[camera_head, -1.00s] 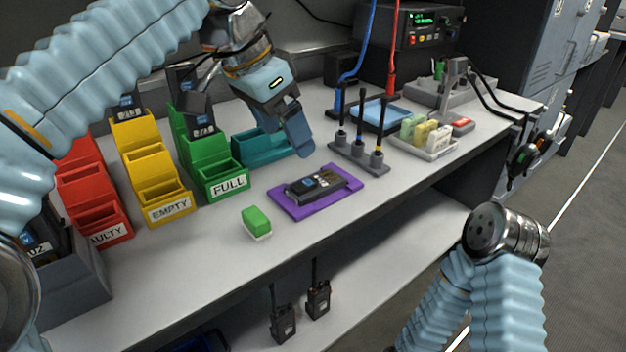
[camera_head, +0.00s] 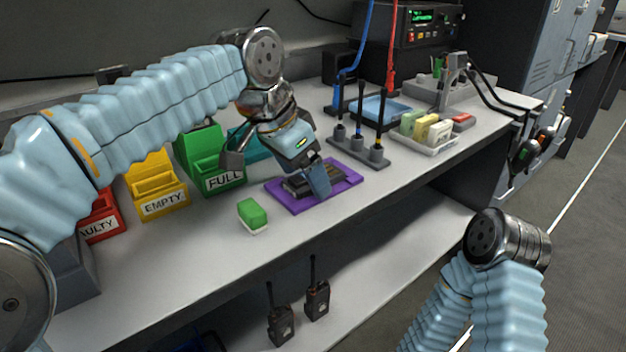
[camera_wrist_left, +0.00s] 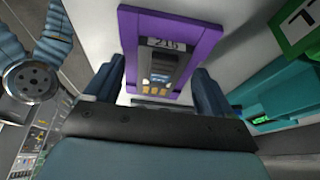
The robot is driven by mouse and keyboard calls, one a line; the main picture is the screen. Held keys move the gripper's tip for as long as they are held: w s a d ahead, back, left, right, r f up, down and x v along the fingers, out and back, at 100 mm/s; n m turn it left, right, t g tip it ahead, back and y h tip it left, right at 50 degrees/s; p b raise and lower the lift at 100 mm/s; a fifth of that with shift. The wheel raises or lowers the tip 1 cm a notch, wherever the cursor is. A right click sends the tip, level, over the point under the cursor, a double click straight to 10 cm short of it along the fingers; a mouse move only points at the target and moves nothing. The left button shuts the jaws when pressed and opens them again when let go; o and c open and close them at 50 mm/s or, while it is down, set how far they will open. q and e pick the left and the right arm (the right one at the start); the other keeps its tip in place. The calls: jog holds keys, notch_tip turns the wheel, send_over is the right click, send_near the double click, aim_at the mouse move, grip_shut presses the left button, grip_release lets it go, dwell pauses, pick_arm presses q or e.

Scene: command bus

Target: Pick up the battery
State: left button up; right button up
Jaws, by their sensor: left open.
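My left gripper (camera_head: 277,172) is over the mat, open and empty. It hides part of the device in the head view. In the left wrist view the open fingers (camera_wrist_left: 157,88) stand on either side of the device's lower end. My right gripper is out of view.
A green FULL bin (camera_head: 222,178), yellow EMPTY bin (camera_head: 162,206) and red bin (camera_head: 100,228) stand left. A green-and-white block (camera_head: 252,214) lies before the mat. An antenna stand (camera_head: 372,157) is right of it. Radios (camera_head: 281,325) sit on the lower shelf.

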aim_at(304, 178)
pick_arm(q)
jog(key=c, duration=1.2)
jog(key=shift+r, duration=0.15)
jog(key=r, duration=0.2)
jog(key=r+p, duration=0.1)
jog(key=r, duration=0.1)
jog(key=shift+s+d, duration=0.15)
jog(key=shift+s, duration=0.1)
jog(key=s+d+r+p, duration=0.1)
jog(key=s+d+r, duration=0.4)
jog(key=s+r, duration=0.3)
jog(key=s, duration=0.4)
jog(key=shift+s+d+r, duration=0.15)
jog(key=shift+d+r, duration=0.05)
jog(key=shift+r, duration=0.2)
